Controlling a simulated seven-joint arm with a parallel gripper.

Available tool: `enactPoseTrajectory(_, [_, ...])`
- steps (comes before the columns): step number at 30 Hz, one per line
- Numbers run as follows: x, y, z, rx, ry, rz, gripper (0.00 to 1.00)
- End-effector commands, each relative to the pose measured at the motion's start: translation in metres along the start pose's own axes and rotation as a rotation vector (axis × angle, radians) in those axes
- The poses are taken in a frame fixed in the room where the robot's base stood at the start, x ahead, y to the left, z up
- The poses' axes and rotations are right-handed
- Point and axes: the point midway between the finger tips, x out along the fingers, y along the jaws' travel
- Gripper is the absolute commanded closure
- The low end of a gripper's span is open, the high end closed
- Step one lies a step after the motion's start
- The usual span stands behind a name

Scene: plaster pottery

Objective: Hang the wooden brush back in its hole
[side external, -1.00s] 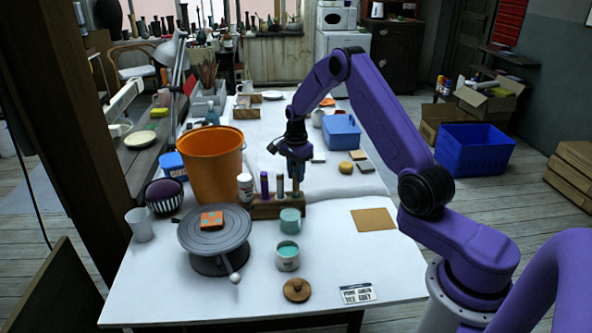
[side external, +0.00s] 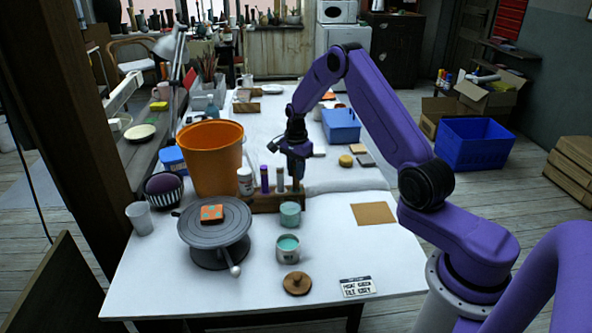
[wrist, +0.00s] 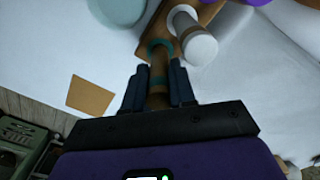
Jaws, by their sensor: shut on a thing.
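My gripper (side external: 297,178) is shut on the brown wooden brush, with both dark fingers (wrist: 158,88) around its handle. In the wrist view the brush handle (wrist: 157,96) shows between the fingers. A teal ring (wrist: 160,46) shows just beyond the fingertips, at the edge of the wooden rack (wrist: 154,28). In the side view the gripper is over the right end of the rack (side external: 262,206). Whether the brush is inside a hole cannot be told; its lower end and the hole are hidden.
A purple cylinder (side external: 265,179) and a grey cylinder (side external: 280,180) stand in the rack. An orange bucket (side external: 211,165) is behind left. The table around the tan square (side external: 373,214) is clear.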

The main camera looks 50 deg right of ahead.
Motion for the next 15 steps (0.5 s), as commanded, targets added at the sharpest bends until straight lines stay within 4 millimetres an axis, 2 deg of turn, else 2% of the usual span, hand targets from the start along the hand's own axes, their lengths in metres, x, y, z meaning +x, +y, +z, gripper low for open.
enactPoseTrajectory(15, [0.0065,-0.0003,-0.0001,0.000,0.000,0.000,1.00])
